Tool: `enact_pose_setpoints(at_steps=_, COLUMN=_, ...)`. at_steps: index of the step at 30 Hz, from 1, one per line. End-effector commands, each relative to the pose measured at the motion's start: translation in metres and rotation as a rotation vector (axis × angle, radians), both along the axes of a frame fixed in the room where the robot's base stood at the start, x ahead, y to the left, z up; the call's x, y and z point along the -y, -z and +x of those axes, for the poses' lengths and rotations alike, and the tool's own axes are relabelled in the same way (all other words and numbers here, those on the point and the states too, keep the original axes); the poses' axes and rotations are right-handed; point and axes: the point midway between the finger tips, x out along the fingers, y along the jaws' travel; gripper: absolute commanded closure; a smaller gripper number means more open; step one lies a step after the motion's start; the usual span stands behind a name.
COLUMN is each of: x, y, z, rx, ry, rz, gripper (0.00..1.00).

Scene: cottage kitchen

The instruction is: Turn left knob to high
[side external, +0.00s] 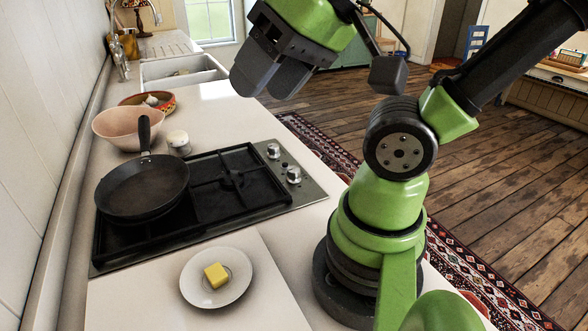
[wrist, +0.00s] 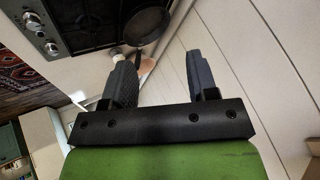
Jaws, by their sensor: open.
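The gas cooktop (side external: 240,197) has two silver knobs on its metal strip at the right. The nearer knob (side external: 293,174) and the farther knob (side external: 273,150) both stand clear of anything. Both knobs also show at the top left of the wrist view, one higher (wrist: 31,20) and one lower (wrist: 51,48). Their settings are too small to read. My gripper (side external: 264,84) is open and empty, held high above the counter beyond the cooktop, apart from both knobs. Its two fingers (wrist: 160,65) stand wide apart in the wrist view.
A black frying pan (side external: 143,188) sits on the left of the cooktop. A plate (side external: 240,284) with a yellow block (side external: 216,275) lies in front. A small jar (side external: 179,143), a pink bowl (side external: 128,128), a patterned bowl (side external: 165,101) and the sink (side external: 190,68) are behind.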

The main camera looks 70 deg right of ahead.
Motion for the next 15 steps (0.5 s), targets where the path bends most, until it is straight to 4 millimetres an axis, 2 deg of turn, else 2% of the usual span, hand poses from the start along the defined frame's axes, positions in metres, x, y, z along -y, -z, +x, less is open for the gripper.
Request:
enact_pose_setpoints(at_steps=5, x=0.013, y=0.003, z=0.016, rx=-0.062, ry=0.121, rz=0.022, gripper=0.41)
enact_pose_setpoints(at_steps=8, x=0.035, y=0.01, z=0.038, rx=-0.143, ry=0.294, rz=0.057, gripper=0.41)
enact_pose_setpoints(at_steps=11, x=0.066, y=0.024, z=0.061, rx=-0.232, ry=0.508, rz=0.104, gripper=0.41)
enact_pose_setpoints(at_steps=15, x=0.118, y=0.053, z=0.082, rx=-0.345, ry=0.807, rz=0.174, gripper=0.41)
